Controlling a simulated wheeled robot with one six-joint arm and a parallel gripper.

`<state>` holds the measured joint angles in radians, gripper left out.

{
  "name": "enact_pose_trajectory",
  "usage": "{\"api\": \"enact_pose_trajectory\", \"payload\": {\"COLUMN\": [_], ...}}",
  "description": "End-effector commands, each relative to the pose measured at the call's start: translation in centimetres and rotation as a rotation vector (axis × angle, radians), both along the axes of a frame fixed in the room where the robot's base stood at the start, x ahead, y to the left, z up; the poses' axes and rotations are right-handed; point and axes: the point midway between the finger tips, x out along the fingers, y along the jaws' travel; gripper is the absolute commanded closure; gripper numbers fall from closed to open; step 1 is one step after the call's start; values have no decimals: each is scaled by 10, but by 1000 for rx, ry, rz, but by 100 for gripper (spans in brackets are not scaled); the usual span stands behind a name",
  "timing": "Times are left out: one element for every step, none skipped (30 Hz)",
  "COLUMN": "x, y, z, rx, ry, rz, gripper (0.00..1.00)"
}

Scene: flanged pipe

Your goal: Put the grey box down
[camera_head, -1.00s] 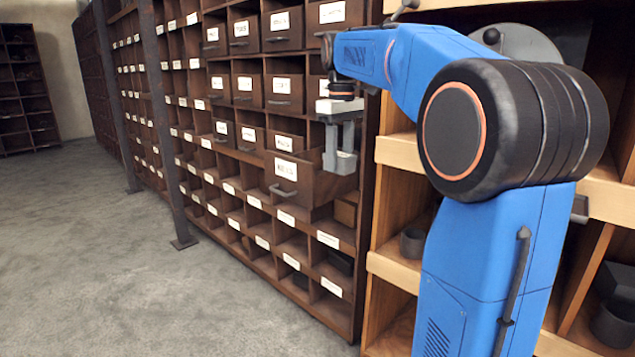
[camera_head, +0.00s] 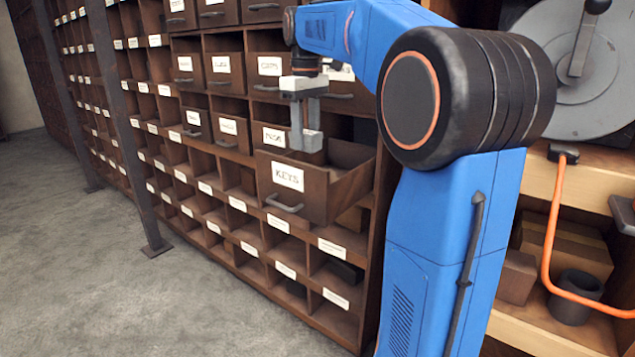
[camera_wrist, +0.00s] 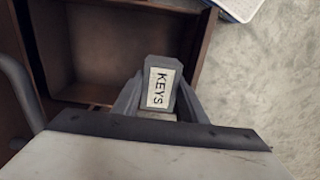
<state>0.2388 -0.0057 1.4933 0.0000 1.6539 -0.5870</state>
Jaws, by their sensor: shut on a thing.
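A small grey box (camera_wrist: 181,101) with a white KEYS label is held between the fingers of my gripper (camera_wrist: 158,108) in the wrist view. In the head view my gripper (camera_head: 306,122) points down, shut on the grey box (camera_head: 312,143), over the pulled-out brown drawer (camera_head: 322,200), which is also labelled KEYS. In the wrist view the drawer (camera_wrist: 205,30) lies below, and its visible interior looks empty. The box overlaps the drawer's edge in that view; its height above the drawer is hard to tell.
A tall brown cabinet of labelled drawers and compartments (camera_head: 228,125) stands behind the open drawer. A dark metal post (camera_head: 120,130) stands at left. Wooden shelves (camera_head: 560,330) with a dark cup (camera_head: 575,297) are at right.

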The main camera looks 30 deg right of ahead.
Motion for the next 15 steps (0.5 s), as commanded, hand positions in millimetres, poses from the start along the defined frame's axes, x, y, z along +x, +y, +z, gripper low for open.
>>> {"api": "enact_pose_trajectory", "payload": {"x": [0,-1,-1,-1,-1,-1,-1,-1,-1,-1,-1,-1,-1,-1,-1], "y": [0,0,0,0,0,0,0,0,0,0,0,0,0,0,0], "z": [-2,-5,-10,-14,-20,-28,-35,-42,-50,-57,-64,-72,-79,-85,-94], "rx": [0,1,1,1,0,0,1,1,1,1,1,1,1,1,1], "ry": [1,1,1,1,2,2,3,4,3,4,3,4,3,4,3], "rz": [0,0,0,0,0,0,0,0,0,0,0,0,0,0,0], "gripper": [89,89,89,89,89,89,89,89,89,89,89,89,89,89,89]}}
